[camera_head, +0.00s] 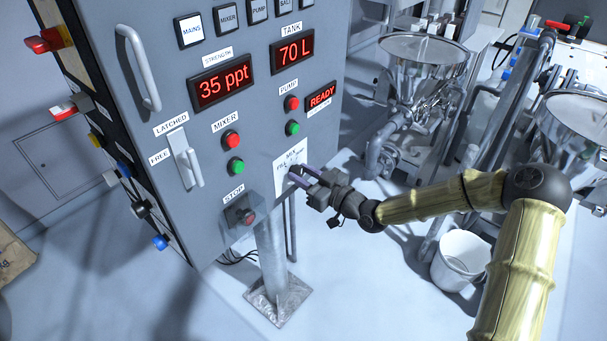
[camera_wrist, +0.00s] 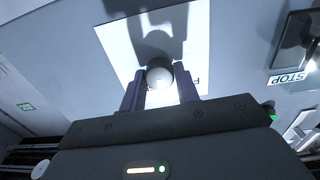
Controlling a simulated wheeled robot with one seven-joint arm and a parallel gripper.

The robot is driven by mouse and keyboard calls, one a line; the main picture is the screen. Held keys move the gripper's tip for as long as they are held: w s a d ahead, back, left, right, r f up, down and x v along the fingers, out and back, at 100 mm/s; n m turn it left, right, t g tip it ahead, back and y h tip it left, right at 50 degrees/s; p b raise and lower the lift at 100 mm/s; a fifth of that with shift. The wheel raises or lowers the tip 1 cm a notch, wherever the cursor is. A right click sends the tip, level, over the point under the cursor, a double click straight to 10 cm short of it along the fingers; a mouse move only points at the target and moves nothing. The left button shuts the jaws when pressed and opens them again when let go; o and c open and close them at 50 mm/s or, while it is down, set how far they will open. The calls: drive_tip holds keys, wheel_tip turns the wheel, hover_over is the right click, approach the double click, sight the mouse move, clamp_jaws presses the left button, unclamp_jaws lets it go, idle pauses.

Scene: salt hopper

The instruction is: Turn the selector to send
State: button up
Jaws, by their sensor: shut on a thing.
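The selector sits on a white label plate (camera_head: 284,157) low on the front of the grey control cabinet. "MIX" and part of "FILL" can be read on the plate; the rest is covered by my gripper. My gripper (camera_head: 299,173) reaches in from the right, its purple fingers at the plate. In the wrist view the selector's rounded grey knob (camera_wrist: 160,76) lies between the two fingers (camera_wrist: 160,88), and they are shut on it. The plate (camera_wrist: 120,50) shows behind it under a dark shadow. The knob's pointing direction is hidden.
The stop button (camera_head: 241,215) is below left of the selector. The green pump button (camera_head: 292,128) is just above. The tank display (camera_head: 291,52) shows 70 L. A steel hopper (camera_head: 425,70) and a white bucket (camera_head: 461,259) stand to the right.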

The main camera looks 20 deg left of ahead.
drive_tip(key=m, duration=0.4)
drive_tip(key=shift+w+p, duration=0.1)
drive_tip(key=shift+p, duration=0.3)
drive_tip(key=shift+m, duration=1.6)
drive_tip(key=o, duration=1)
drive_tip(key=shift+c, duration=0.2)
drive_tip(key=shift+d, duration=0.1)
drive_tip(key=v, duration=1.7)
drive_tip(key=shift+d+r+b, duration=0.2)
drive_tip(key=shift+b, duration=0.15)
